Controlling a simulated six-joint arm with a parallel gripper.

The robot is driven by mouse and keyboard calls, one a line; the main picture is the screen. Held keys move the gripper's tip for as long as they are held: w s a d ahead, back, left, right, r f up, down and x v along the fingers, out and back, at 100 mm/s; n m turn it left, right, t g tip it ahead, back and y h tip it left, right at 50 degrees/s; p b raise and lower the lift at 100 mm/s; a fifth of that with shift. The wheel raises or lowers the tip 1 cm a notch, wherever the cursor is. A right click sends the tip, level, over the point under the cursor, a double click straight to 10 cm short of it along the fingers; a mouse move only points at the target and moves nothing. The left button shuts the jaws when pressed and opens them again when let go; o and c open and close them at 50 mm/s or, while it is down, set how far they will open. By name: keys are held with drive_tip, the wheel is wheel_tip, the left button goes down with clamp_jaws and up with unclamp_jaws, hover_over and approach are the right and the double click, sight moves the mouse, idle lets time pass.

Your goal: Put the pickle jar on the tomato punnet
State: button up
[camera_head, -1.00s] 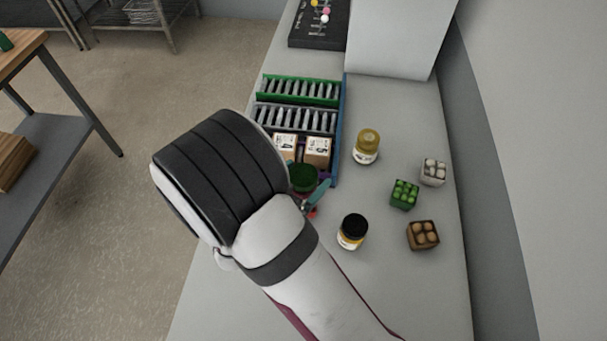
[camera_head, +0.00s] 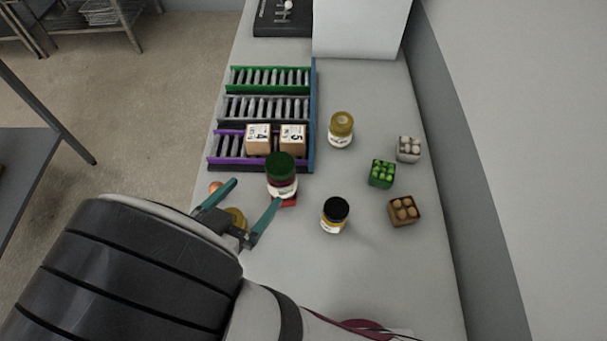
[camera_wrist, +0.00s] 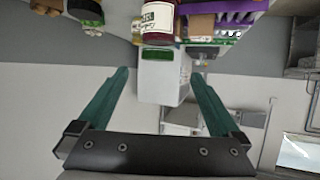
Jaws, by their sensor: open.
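A jar with a dark green lid, dark red body and white label (camera_head: 281,170) stands upright just beyond my gripper in the head view. In the wrist view the same jar (camera_wrist: 158,22) shows upside down at the top. A red item (camera_head: 289,202), which may be the tomato punnet, shows at its base; the jar seems to stand on it, but most of the item is hidden. My gripper (camera_head: 255,194) is open and empty, its fingers apart from the jar. Which jar is the pickle jar I cannot read.
A black-lidded jar (camera_head: 334,215) and a yellow-lidded jar (camera_head: 341,129) stand to the right. Green (camera_head: 382,173), brown (camera_head: 404,211) and pale (camera_head: 409,149) punnets lie further right. A rack (camera_head: 314,110) holds two boxes. A yellow item (camera_head: 236,217) shows by my fingers.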

drive_tip(key=w+a+r+m+g+y, duration=0.1)
drive_tip(key=w+a+r+g+y, duration=0.25)
drive_tip(key=w+y, duration=0.35)
drive_tip(key=s+d+r+g, duration=0.2)
drive_tip(key=s+d+g, duration=0.7)
drive_tip(key=s+d, duration=1.1)
drive_tip(key=shift+s+d+r, duration=0.15)
drive_tip(key=shift+d+r, duration=0.05)
drive_tip(key=shift+d, duration=0.1)
